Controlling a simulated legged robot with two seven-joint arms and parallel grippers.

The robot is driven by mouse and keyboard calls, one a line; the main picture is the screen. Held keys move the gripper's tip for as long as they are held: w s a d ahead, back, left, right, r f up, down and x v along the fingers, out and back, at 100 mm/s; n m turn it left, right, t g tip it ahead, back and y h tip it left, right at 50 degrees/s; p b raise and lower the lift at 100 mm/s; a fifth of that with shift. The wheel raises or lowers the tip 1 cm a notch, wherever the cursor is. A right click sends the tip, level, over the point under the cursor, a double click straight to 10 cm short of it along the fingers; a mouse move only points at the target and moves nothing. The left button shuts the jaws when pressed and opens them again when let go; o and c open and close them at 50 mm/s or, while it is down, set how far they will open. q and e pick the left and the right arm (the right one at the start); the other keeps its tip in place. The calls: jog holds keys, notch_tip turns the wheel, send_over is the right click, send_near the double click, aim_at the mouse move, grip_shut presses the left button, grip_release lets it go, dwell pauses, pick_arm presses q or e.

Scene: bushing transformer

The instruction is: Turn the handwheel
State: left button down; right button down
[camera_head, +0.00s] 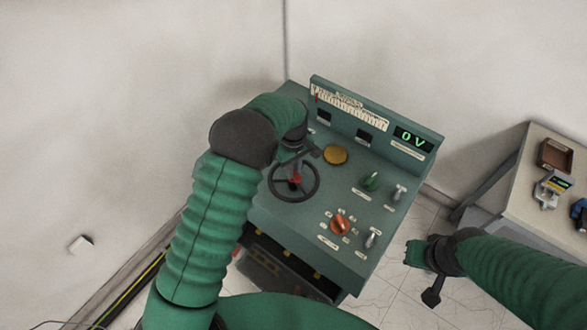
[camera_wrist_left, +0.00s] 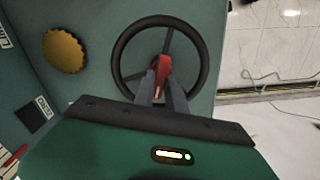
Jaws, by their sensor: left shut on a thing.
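The dark handwheel (camera_head: 317,190) sits on the sloped top of the green console (camera_head: 350,208). It has a red part near its rim. In the left wrist view the handwheel (camera_wrist_left: 118,62) shows as a black ring with thin spokes, and the red handle (camera_wrist_left: 162,68) stands inside its outline. My left gripper (camera_head: 295,172) is at the wheel; in the left wrist view its fingers (camera_wrist_left: 161,88) are closed around the red handle. My right gripper (camera_head: 415,252) is to the right of the console, away from the wheel; its jaws are too small to judge.
A yellow round knob (camera_head: 335,155) is close to the wheel. Green (camera_head: 370,181) and orange (camera_head: 340,224) knobs and small levers are on the panel. The display (camera_head: 413,139) reads 0 V. A table (camera_head: 535,205) with devices stands at the right.

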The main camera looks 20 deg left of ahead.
aim_at(295, 171)
pick_arm(q)
jog(key=shift+d+n, duration=0.1)
jog(key=shift+n, duration=1.1)
jog(key=c, duration=1.4)
grip_release()
jog(key=shift+o, duration=0.2)
jog(key=shift+r, duration=0.15)
notch_tip(295, 171, up, 17)
jog(key=b, duration=0.3)
jog(key=shift+f, duration=0.2)
